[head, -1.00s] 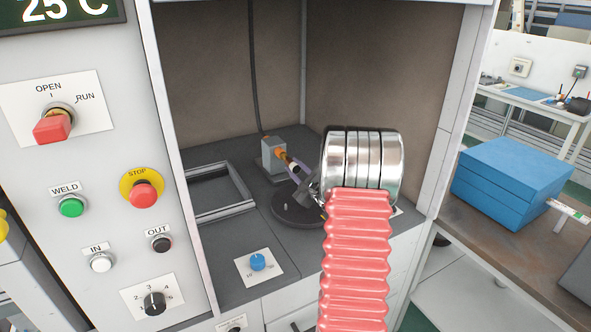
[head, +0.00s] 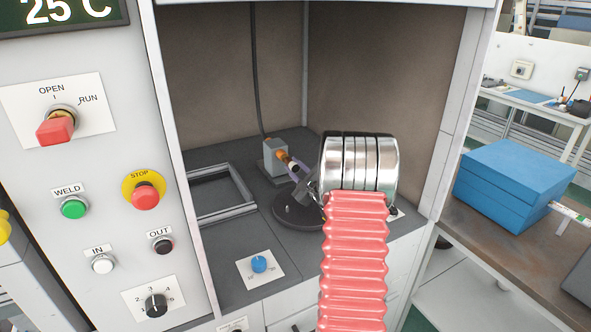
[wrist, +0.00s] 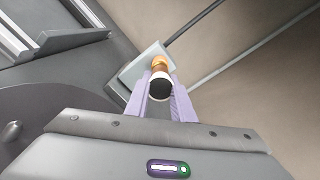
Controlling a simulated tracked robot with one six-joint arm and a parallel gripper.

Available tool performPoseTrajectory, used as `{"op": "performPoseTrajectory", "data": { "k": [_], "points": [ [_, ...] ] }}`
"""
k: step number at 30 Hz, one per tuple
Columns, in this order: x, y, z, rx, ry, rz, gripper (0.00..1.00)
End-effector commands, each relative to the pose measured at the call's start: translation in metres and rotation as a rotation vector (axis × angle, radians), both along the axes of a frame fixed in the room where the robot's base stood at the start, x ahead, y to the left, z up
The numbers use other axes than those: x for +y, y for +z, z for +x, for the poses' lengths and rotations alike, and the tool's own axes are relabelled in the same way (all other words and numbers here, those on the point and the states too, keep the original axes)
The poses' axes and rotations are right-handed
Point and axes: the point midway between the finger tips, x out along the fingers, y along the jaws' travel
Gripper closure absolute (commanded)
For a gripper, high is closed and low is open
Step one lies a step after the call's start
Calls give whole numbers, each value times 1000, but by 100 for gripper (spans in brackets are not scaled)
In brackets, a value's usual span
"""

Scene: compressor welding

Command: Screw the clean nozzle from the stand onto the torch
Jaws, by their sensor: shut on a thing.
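The torch (head: 272,154) is a pale grey block with an orange-copper neck, at the back of the welding cabinet. It also shows in the wrist view (wrist: 146,57), with the copper neck behind the nozzle. My gripper (wrist: 159,82) has two lilac fingers, shut on a short nozzle (wrist: 160,90) with a black open end and a pale rim. The nozzle lies in line with the copper neck and looks against it; the joint is hidden, so I cannot tell whether its thread is engaged. In the head view, my arm partly hides my gripper (head: 297,168). The stand is not identifiable.
A dark round turntable (head: 292,212) lies below my gripper. A rectangular framed recess (head: 216,190) is at left. A black cable (head: 256,75) hangs behind the torch. The cabinet's right wall (head: 385,70) is close to my arm. The control panel stands at far left.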

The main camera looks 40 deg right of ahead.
Motion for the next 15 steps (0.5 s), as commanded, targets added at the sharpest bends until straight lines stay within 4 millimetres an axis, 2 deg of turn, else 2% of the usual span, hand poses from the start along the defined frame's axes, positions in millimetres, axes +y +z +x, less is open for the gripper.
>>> {"op": "performPoseTrajectory", "data": {
  "k": [15],
  "points": [
    [-1,0,9,-1,2,0,100]
  ]
}}
